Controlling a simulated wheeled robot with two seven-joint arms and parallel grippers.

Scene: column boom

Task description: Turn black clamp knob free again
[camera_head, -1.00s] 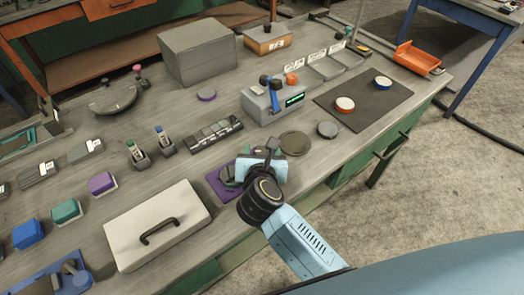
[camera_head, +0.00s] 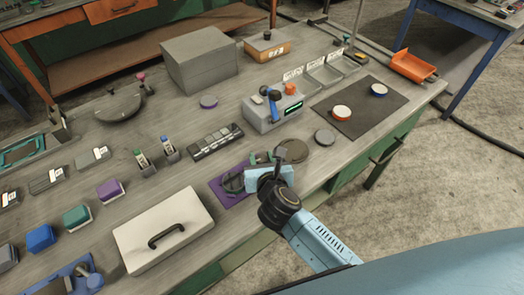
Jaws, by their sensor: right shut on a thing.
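My right gripper (camera_head: 265,172) is low over the right part of the purple mat (camera_head: 238,198), near the table's front edge. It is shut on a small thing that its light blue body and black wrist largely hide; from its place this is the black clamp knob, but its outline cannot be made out. A dark round part (camera_head: 233,183) shows on the mat just left of the gripper. A thin dark upright piece (camera_head: 279,160) shows at the gripper's far right side. My left gripper is not in view.
A dark round plate (camera_head: 291,151) lies just beyond the gripper, with a grey disc (camera_head: 325,137) to its right. A white case (camera_head: 160,225) is left. A black mat (camera_head: 352,115) holds two round things.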

